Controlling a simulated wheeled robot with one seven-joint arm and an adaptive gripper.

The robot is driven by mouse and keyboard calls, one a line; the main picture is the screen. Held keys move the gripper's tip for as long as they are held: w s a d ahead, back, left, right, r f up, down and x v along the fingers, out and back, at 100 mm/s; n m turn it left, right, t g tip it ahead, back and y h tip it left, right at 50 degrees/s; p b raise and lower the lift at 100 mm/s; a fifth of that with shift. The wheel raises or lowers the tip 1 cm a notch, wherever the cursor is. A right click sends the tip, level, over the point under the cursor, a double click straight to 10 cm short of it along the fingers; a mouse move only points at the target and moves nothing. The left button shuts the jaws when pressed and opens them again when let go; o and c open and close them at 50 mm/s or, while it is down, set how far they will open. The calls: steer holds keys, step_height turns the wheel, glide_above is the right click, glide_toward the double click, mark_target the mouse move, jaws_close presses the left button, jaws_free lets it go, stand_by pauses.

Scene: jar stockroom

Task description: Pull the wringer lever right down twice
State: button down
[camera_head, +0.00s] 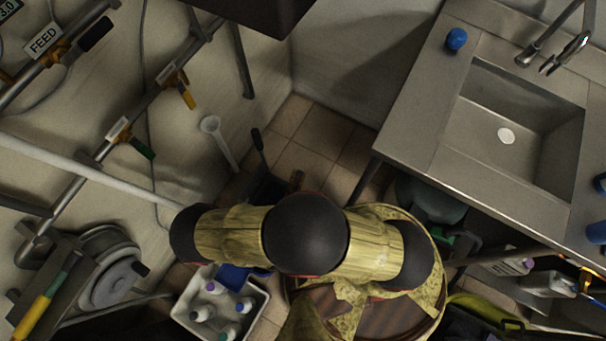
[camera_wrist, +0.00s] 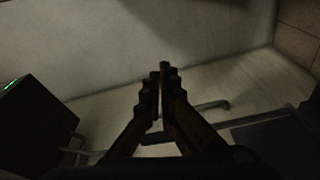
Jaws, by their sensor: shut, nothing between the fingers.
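A thin lever with a dark grip (camera_head: 258,142) rises from a dark bucket-like body (camera_head: 264,188) on the floor in the head view; it looks like the wringer lever, standing near upright. My arm covers part of that body. In the wrist view my gripper (camera_wrist: 162,72) is shut and empty, its fingertips together in front of a pale wall. A grey bar (camera_wrist: 210,106) shows behind and right of the fingers, with a dark flat shape (camera_wrist: 268,140) beyond it. I cannot tell whether these belong to the wringer. No contact with the lever shows.
A steel sink counter (camera_head: 415,125) stands at the right. A white crate of bottles (camera_head: 250,325) is on the floor, lower left of my arm. Wall pipes with valves (camera_head: 120,130) run along the left. Tiled floor (camera_head: 305,140) is clear beyond the lever.

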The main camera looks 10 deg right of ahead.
steer(key=w+a+r+p, duration=0.2)
steer(key=w+a+r, duration=0.3)
steer(key=w+a, duration=0.3)
steer(key=shift+a+r, duration=0.25)
steer(key=shift+a, duration=0.3)
stand_by(0.3)
